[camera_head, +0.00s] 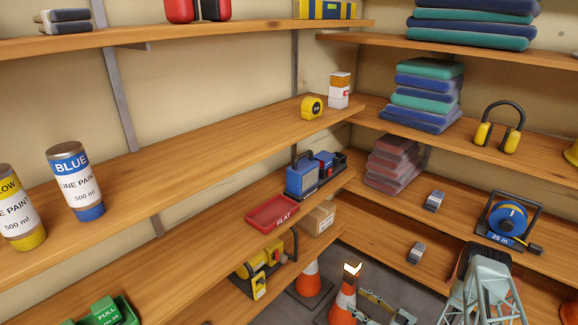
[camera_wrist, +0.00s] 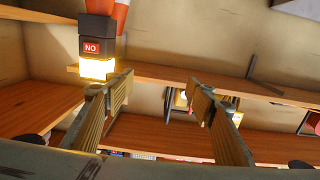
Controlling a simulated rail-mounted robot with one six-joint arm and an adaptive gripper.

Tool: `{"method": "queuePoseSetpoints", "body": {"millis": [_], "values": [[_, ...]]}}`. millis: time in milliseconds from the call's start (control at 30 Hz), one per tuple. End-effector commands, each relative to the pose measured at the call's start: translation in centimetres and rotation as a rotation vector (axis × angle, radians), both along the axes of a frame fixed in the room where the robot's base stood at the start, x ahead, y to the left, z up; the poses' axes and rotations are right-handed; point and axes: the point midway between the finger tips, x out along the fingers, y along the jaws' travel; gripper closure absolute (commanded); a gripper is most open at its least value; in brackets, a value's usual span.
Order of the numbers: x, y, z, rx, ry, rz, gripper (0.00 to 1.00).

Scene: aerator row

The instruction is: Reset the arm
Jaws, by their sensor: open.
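My gripper (camera_wrist: 158,92) is open in the wrist view, with its two ribbed fingers wide apart and nothing between them. In the head view, the gripper (camera_head: 384,306) is low in the picture, partly cut off by the bottom edge. It is just right of an orange and white cone (camera_head: 344,300). Part of my arm shows to its right. In the wrist view, a dark block marked NO (camera_wrist: 92,47) with a glowing panel is behind the left finger.
Wooden shelves (camera_head: 220,135) line both walls. They hold paint cans (camera_head: 75,180), a red tray (camera_head: 272,212), a blue machine (camera_head: 302,180), folded cloths (camera_head: 422,95), ear defenders (camera_head: 498,127) and a blue reel (camera_head: 508,218). Another cone (camera_head: 310,280) stands on the floor.

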Motion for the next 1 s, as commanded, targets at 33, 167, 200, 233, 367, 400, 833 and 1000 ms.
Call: {"method": "queuePoseSetpoints", "body": {"millis": [33, 167, 200, 233, 367, 400, 833, 1000], "values": [[0.5, -0.2, 0.3, -0.009, 0.002, -0.002, 0.50], [1.4, -0.5, 0.9, -0.030, 0.008, -0.006, 0.50], [1.8, -0.6, 1.2, -0.038, 0.010, -0.008, 0.50], [2.1, -0.7, 1.3, -0.044, 0.012, -0.009, 0.50], [3.6, -1.2, 2.3, -0.075, 0.019, -0.018, 0.50], [4.2, -1.4, 2.8, -0.087, 0.022, -0.021, 0.50], [10.5, -3.8, 8.1, -0.226, 0.064, -0.071, 0.50], [12.7, -4.7, 10.5, -0.279, 0.080, -0.094, 0.50]]}}
